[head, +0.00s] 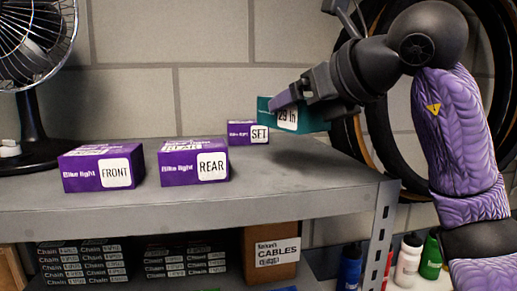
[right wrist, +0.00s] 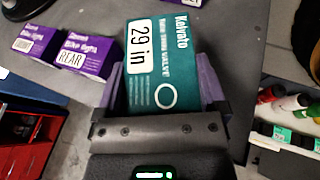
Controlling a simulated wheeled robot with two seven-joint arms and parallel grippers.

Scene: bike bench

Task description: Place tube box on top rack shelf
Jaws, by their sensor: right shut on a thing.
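The tube box (head: 291,118) is teal with a white "29 in" label. My right gripper (head: 303,94) is shut on it and holds it at the right part of the top rack shelf (head: 275,180), apparently a little above the surface. In the right wrist view the box (right wrist: 168,68) sits between the two purple fingers of the gripper (right wrist: 165,90), label towards the camera. The grey top shelf (right wrist: 225,22) shows beyond it. I cannot tell whether the box's underside touches the shelf. My left gripper is in neither view.
Purple boxes marked FRONT (head: 102,168), REAR (head: 194,162) and SFT (head: 247,132) stand on the top shelf. A fan (head: 35,75) is at its left end. Tyres (head: 378,130) hang behind on the right. The shelf's front right is clear.

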